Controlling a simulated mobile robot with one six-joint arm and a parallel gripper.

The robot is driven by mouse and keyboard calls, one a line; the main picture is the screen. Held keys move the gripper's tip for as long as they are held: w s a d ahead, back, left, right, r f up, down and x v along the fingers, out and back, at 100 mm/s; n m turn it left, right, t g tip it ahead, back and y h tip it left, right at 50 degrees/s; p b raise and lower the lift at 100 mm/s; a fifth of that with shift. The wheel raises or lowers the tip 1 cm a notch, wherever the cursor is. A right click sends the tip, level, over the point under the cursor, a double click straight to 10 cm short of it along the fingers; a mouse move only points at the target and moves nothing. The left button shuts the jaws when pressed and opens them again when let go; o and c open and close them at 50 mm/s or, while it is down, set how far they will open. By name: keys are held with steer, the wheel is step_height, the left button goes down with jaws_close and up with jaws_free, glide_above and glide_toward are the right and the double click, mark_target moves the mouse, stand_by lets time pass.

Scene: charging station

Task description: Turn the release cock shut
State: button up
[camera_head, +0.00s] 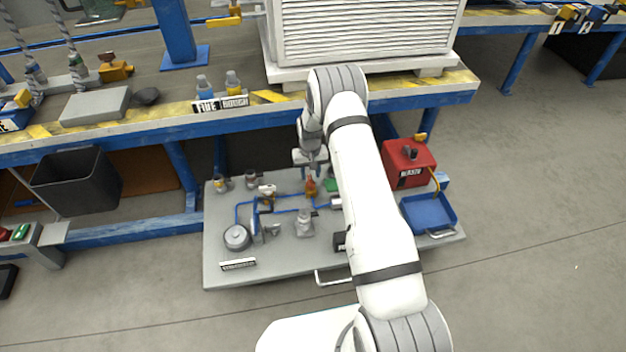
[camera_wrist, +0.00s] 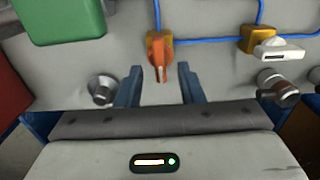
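An orange-handled cock (camera_wrist: 159,55) with a yellow-orange body sits on a blue pipe on the grey panel. It also shows in the head view (camera_head: 310,186), just below my gripper. In the wrist view its handle points down the picture, between my two blue fingers. My gripper (camera_wrist: 159,78) is open, one finger on each side of the handle's line with gaps on both sides. Contact is not visible. A second cock with a white handle (camera_wrist: 279,52) is to the right in the wrist view. No label shows which is the release cock.
A green block (camera_wrist: 62,20) and a grey knob (camera_wrist: 101,89) are left of my fingers. A dark-ended fitting (camera_wrist: 279,88) is at right. In the head view, a red box (camera_head: 409,160) and blue tray (camera_head: 428,212) stand right; the bench edge (camera_head: 240,118) runs behind.

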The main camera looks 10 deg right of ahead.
mark_target(311, 184)
steer(key=shift+f+b, duration=0.3)
steer(key=shift+f, duration=1.05)
steer(key=shift+c, duration=0.5)
